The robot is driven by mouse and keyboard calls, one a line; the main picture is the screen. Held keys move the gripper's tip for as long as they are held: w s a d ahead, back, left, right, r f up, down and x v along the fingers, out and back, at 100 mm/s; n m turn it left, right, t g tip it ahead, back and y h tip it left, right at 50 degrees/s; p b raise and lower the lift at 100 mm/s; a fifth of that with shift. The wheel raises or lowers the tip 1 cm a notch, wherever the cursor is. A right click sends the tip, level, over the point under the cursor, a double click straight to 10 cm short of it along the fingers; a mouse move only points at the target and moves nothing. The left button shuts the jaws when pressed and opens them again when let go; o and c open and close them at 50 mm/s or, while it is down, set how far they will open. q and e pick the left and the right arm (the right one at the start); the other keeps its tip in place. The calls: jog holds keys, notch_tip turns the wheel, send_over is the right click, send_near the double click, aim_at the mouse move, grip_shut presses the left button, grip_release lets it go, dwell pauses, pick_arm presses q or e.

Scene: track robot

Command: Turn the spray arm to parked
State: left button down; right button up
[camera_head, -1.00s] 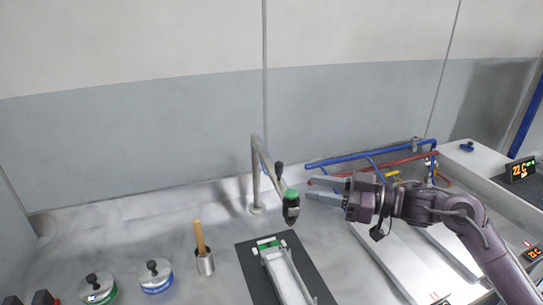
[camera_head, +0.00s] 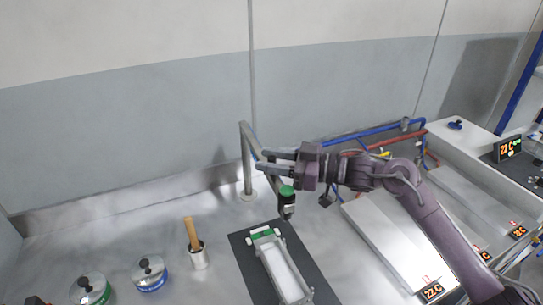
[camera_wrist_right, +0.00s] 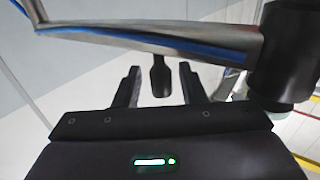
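The spray arm (camera_head: 247,165) is a grey metal post with a bent-over arm, ending in a black nozzle head with a green collar (camera_head: 286,191). The head hangs over the far end of a white tray on a dark mat. In the right wrist view the spray arm's bar (camera_wrist_right: 150,38) crosses the top, and a black handle (camera_wrist_right: 160,76) hangs below it. My right gripper (camera_head: 262,160) is at the bar in the head view. In the wrist view its fingers (camera_wrist_right: 160,85) are open, one on each side of the handle, with gaps visible. My left gripper is out of view.
The white tray (camera_head: 289,281) lies on the dark mat (camera_head: 242,256). A metal cup (camera_head: 198,258) with a wooden handle and two lidded pots (camera_head: 150,273) stand at left. Blue and red pipes (camera_head: 355,137) and pale panels with displays (camera_head: 385,235) lie right.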

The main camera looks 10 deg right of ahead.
jog(key=shift+s, duration=0.1)
jog(key=shift+c, duration=0.5)
grip_shut()
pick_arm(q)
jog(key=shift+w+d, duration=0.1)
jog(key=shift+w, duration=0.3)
